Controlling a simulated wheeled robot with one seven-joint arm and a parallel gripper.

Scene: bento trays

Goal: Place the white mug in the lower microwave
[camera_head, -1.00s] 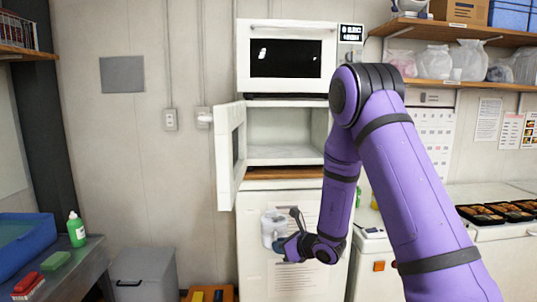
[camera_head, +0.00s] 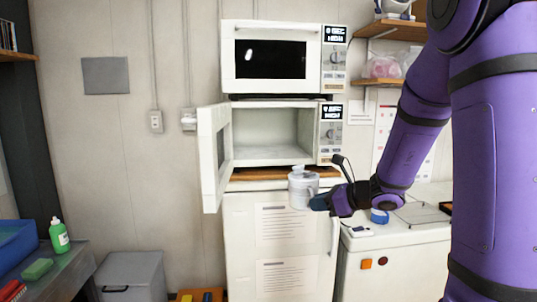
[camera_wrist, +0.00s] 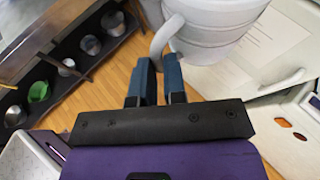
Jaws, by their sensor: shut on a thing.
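The white mug (camera_head: 302,188) is held in front of the white fridge, a little below the lower microwave's floor. My gripper (camera_head: 322,202) is shut on its handle, coming from the right. In the wrist view the mug (camera_wrist: 215,25) is at the top, its handle between the blue fingers of my gripper (camera_wrist: 158,80). The lower microwave (camera_head: 270,152) stands with its door (camera_head: 210,155) swung open to the left, and its cavity looks empty. The mug appears upright in the head view.
An upper microwave (camera_head: 271,60) with a shut door sits above the lower one. A wooden board (camera_head: 255,174) lies under the lower microwave, on the fridge (camera_head: 240,240). A white counter (camera_head: 410,236) is at the right. A green bottle (camera_head: 59,237) stands at the left.

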